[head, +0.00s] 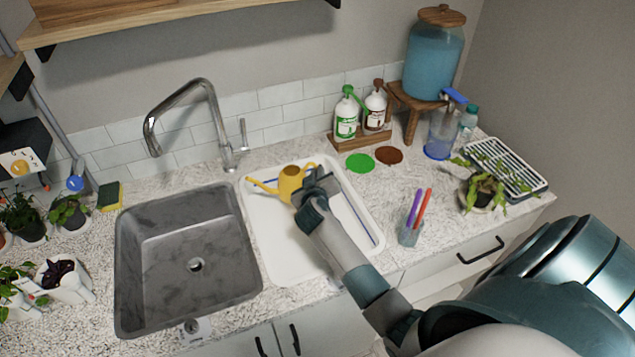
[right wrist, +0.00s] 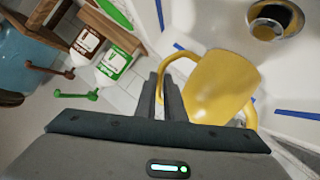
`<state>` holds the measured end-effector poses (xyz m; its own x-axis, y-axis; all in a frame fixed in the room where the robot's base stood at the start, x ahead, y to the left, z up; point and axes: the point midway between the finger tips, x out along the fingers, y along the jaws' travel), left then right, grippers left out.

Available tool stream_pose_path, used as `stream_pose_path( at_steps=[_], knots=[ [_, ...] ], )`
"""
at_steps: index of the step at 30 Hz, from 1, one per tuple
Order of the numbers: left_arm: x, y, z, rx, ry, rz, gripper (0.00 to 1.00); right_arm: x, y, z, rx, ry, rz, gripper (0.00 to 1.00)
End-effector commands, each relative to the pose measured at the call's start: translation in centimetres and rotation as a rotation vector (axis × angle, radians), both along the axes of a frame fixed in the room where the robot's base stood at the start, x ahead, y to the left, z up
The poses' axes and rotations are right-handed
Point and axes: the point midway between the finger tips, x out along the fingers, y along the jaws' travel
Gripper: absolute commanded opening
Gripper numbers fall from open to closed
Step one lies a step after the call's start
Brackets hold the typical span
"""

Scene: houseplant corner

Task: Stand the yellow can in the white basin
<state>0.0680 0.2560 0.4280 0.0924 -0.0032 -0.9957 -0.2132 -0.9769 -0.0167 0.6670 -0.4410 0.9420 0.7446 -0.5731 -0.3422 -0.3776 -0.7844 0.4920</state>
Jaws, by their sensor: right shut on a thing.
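The yellow can (head: 289,184) is a small watering can with a thin spout pointing left. It is over the back left part of the white basin (head: 283,256) and looks roughly upright. I cannot tell whether its bottom touches the basin floor. My right gripper (head: 313,186) is shut on the can's handle, on the right side of the can. In the right wrist view the fingers (right wrist: 161,78) close on the handle, beside the yellow can's body (right wrist: 215,85). My left gripper is not in view.
The grey sink (head: 190,265) lies left of the basin. Two bottles (head: 346,117) (head: 375,109) stand behind on a wooden tray. A pen cup (head: 409,235) and a potted plant (head: 482,190) stand at the right. Blue lines mark the basin's right side. The basin's front is clear.

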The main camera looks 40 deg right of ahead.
Motion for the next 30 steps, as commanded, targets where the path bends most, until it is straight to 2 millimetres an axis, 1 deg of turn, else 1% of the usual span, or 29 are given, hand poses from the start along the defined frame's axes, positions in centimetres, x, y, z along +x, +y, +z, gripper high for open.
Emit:
stream_pose_path(
  at_steps=[2,5,11,14,27,28,30],
  knots=[
    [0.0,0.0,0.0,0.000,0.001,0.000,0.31,0.0,0.0,0.0,0.001,-0.001,0.000,0.00],
    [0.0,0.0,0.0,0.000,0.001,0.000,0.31,0.0,0.0,-0.7,0.000,0.001,-0.002,0.00],
    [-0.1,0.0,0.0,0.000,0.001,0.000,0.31,0.0,0.0,-3.2,0.003,0.002,-0.003,0.00],
    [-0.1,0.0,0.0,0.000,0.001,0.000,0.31,0.0,0.0,-3.9,0.002,0.000,-0.002,0.00],
    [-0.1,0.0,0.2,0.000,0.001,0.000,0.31,0.0,-0.1,-4.2,-0.001,-0.001,0.000,0.00],
    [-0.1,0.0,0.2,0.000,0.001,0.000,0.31,0.0,0.0,-4.3,0.001,-0.001,0.000,0.14],
    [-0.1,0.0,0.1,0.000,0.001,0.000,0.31,0.0,0.0,-4.3,0.001,-0.001,0.000,0.28]
  ],
)
